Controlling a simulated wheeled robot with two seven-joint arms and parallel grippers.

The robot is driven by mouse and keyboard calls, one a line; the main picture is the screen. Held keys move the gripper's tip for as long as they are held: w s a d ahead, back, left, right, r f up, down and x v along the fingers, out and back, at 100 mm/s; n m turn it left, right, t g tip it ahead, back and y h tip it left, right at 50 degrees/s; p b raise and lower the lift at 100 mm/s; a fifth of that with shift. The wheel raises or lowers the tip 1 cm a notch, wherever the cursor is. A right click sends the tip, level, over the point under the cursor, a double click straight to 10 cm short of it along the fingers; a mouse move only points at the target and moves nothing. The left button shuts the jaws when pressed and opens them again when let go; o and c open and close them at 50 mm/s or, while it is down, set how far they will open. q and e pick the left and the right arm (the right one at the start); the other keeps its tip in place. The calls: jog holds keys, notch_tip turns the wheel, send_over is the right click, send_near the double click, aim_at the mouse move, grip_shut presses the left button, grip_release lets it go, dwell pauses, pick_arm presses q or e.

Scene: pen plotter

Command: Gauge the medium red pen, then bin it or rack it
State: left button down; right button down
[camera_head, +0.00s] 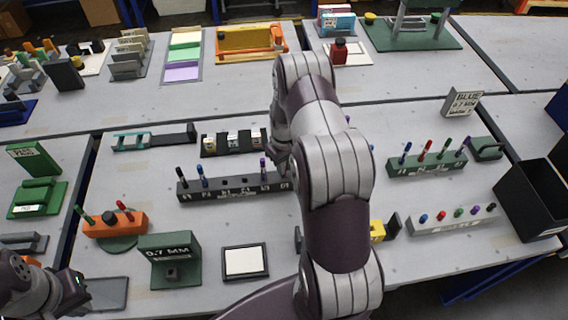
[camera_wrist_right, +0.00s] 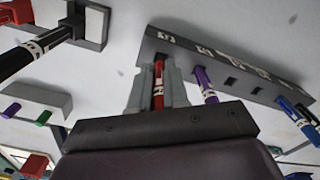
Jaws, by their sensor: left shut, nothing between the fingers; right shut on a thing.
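My right gripper (camera_wrist_right: 158,95) is shut on a red pen (camera_wrist_right: 158,82) with a white band, seen in the right wrist view. The pen's far end meets a slot of the dark rack (camera_wrist_right: 225,65); how deep it sits cannot be told. A purple pen (camera_wrist_right: 205,84) stands beside it in the rack. In the head view the dark rack (camera_head: 225,190) is partly behind my right arm, which hides the held pen. A dark green block marked 0.7 MM (camera_head: 170,250) stands at front left. A black open bin (camera_head: 535,205) is at far right. My left gripper (camera_head: 78,290) is shut and empty at lower left.
A green rack (camera_head: 425,165) with several pens and a pale rack (camera_head: 450,222) with several pens stand at right. An orange holder (camera_head: 115,228) with pens is at left. A framed white pad (camera_head: 246,261) lies in front. A BLUE 0.7 MM sign (camera_head: 462,103) stands behind.

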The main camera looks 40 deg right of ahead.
jog(key=shift+f+b, duration=0.6)
jog(key=shift+f, duration=0.35)
jog(key=c, duration=1)
grip_release()
jog(key=shift+c, duration=0.2)
notch_tip(320, 180, up, 12)
jog(key=shift+f+b, duration=0.2)
jog(key=shift+b, duration=0.75)
jog(key=shift+r, duration=0.55)
